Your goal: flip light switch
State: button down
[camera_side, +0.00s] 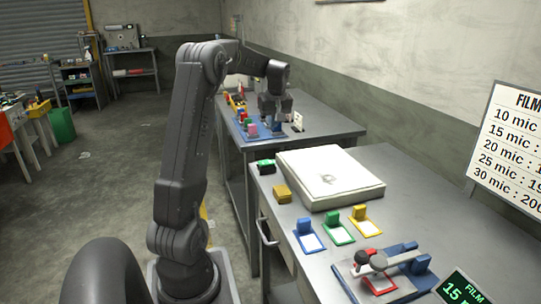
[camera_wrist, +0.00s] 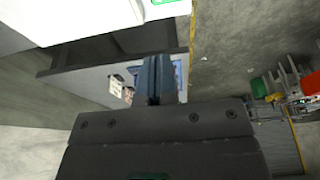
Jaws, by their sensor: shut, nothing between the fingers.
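My gripper (camera_side: 276,120) is over the far table, beside its right-hand part, and is shut and empty. Its two dark fingers lie together in the wrist view (camera_wrist: 154,62). A small upright white plate with a dark part (camera_side: 297,121), which looks like the light switch, stands on the far table just right of my gripper. In the wrist view a small pale object (camera_wrist: 115,86), probably the same plate, shows left of the fingers. The switch position is too small to tell. I cannot tell whether the fingers touch it.
A blue tray (camera_side: 241,136) with coloured blocks lies left of my gripper on the far table (camera_side: 335,130). The near table holds a large white box (camera_side: 330,177), blue, green and yellow holders and a red-and-blue device (camera_side: 378,272). A wall runs behind the tables.

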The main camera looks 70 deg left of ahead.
aim_at(269, 161)
dwell(0.3)
jog(key=x, duration=0.8)
jog(key=d+x, duration=0.1)
jog(key=x, duration=0.4)
jog(key=shift+f, duration=0.6)
jog(key=shift+w+f+g, duration=0.15)
jog(key=shift+f+g, duration=0.2)
jog(key=shift+g, duration=0.05)
jog(key=shift+s+r, duration=0.35)
jog(key=shift+s, duration=0.45)
